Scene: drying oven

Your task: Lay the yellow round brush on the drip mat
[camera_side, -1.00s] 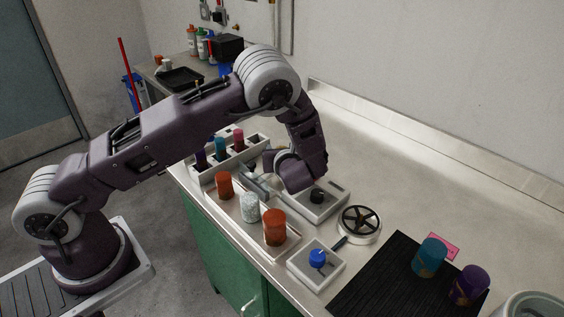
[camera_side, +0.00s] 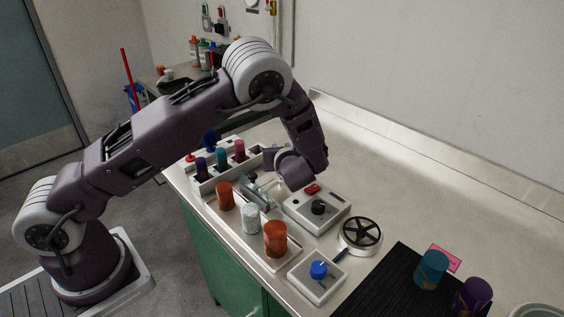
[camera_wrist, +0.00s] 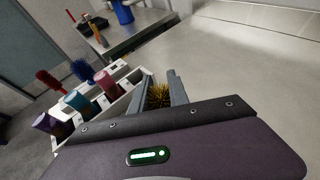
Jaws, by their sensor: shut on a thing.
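My gripper (camera_side: 252,186) is above the bench beside the white rack. In the wrist view its fingers (camera_wrist: 165,78) are shut on the yellow round brush (camera_wrist: 158,96), whose bristles show between them. The rest of the brush is hidden, and I cannot make it out in the side view. The drip mat (camera_side: 375,290) is a black ribbed mat at the front right of the bench, well apart from my gripper. A teal cylinder (camera_side: 431,270) and a purple cylinder (camera_side: 472,296) stand on its right part.
The white rack (camera_side: 228,174) holds several coloured brushes. A tray with orange (camera_side: 275,238) and white (camera_side: 250,218) cylinders, a black-knob box (camera_side: 330,222), a spoked round device (camera_side: 360,234) and a blue-knob box (camera_side: 318,285) lie between gripper and mat. The back of the bench is clear.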

